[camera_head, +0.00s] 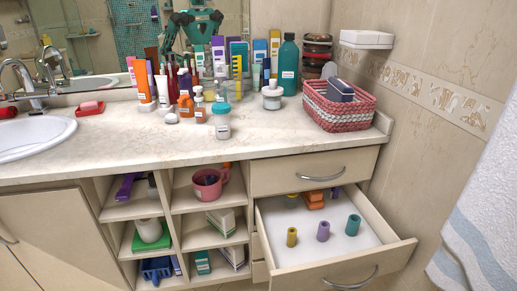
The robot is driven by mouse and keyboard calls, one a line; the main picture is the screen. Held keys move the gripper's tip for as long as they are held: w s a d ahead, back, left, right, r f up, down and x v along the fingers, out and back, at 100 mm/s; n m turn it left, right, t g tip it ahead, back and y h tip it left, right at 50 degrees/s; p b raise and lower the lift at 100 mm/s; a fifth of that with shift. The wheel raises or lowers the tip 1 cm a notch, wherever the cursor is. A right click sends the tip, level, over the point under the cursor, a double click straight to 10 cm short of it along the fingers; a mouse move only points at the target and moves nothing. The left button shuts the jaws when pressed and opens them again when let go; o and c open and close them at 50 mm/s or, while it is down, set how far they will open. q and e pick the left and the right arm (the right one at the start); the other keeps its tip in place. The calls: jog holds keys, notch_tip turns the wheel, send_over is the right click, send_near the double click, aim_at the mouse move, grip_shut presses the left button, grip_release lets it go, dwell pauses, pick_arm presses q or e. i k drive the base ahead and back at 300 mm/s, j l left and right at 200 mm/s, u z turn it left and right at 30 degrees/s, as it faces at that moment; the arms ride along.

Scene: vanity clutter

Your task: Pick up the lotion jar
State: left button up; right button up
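Two jars on the countertop could be the lotion jar; their labels are too small to read. One is a clear, pale jar with a teal lid (222,121), upright near the counter's front edge. The other is a squat white jar with a light lid (272,96), standing farther back, in front of a tall teal bottle. Neither of my grippers is in view, and nothing touches either jar.
Bottles and tubes (165,85) crowd the counter behind the jars. A red-and-white basket (338,110) stands at right, a sink (35,138) at left. An open drawer (335,262) juts out below.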

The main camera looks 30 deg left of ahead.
aim_at(222, 124)
jog(key=u, duration=0.75)
